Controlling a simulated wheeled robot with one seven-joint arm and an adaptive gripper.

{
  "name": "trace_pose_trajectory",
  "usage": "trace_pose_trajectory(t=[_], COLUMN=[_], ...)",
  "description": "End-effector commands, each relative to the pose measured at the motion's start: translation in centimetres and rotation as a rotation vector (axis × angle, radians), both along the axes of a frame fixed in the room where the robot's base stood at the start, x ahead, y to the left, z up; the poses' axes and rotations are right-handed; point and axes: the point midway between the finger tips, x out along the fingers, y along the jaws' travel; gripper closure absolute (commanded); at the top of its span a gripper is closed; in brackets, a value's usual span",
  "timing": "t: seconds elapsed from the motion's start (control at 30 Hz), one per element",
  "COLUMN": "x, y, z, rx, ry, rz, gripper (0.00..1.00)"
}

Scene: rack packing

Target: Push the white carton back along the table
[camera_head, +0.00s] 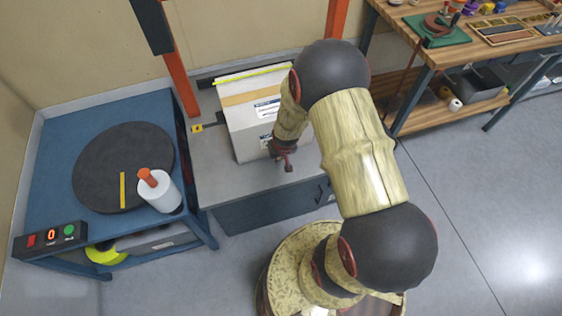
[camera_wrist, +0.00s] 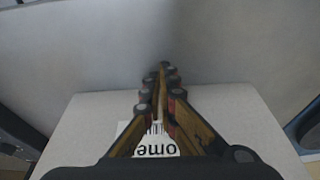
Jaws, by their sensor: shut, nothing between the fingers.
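The white carton (camera_head: 244,137) stands upright on the grey table (camera_head: 207,172), with brown tape across its top and labels on its top and front. Its far edge is close to a yellow-green strip (camera_head: 254,74). My gripper (camera_head: 287,165) is shut and empty, low at the carton's front right part. In the wrist view my gripper (camera_wrist: 165,70) has its fingers together, pointing past the carton's lower edge to the table. The carton's labelled face (camera_wrist: 85,125) fills the space behind the fingers. I cannot tell if they touch it. My arm hides the carton's right side.
Orange uprights (camera_head: 180,86) stand at the back left and right of the table. A wooden workbench (camera_head: 480,50) stands at right. The table's front left is clear.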

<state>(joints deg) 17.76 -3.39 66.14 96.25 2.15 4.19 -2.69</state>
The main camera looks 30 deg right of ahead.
Motion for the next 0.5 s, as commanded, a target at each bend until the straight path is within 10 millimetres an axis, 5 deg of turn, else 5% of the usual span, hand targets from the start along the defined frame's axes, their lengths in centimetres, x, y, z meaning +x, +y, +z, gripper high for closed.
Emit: trace_pose_trajectory(t=[0.2, 0.5], x=[1.9, 2.2], y=[-0.6, -0.7], z=[0.0, 0.1], rx=[-0.001, 0.0], ry=[0.001, 0.002], rz=[0.0, 0.0], gripper=[1.0, 1.0])
